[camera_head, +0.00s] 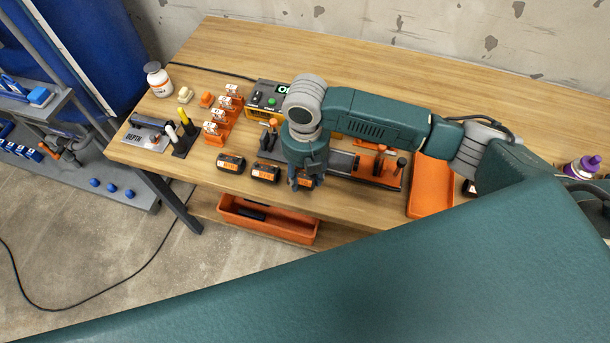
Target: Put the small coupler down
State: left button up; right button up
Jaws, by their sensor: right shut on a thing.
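My right gripper (304,184) points down at the front edge of the wooden bench, left of its middle. It is shut on a small black coupler with an orange label (307,181), which is partly hidden by the fingers. I cannot tell whether this coupler touches the bench top. Two similar black couplers with orange labels, one (231,162) further left and one (265,173) nearer, stand in a row to the left of my gripper. My left gripper is not in view.
The wooden bench (400,70) holds a yellow-black device with a green display (268,96), orange label stands (217,128), a dark fixture with orange clamps (376,166), an orange tray (430,188) and a white bottle (158,79). An orange bin (267,220) sits below the front edge.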

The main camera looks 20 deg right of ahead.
aim_at(305, 176)
jog(key=shift+f, duration=0.7)
jog(key=o, duration=1.2)
jog(key=shift+f, duration=0.1)
jog(key=shift+c, duration=0.2)
notch_tip(305, 176, up, 12)
jog(key=b, duration=0.1)
jog(key=shift+b, duration=0.3)
jog(key=shift+s, duration=0.1)
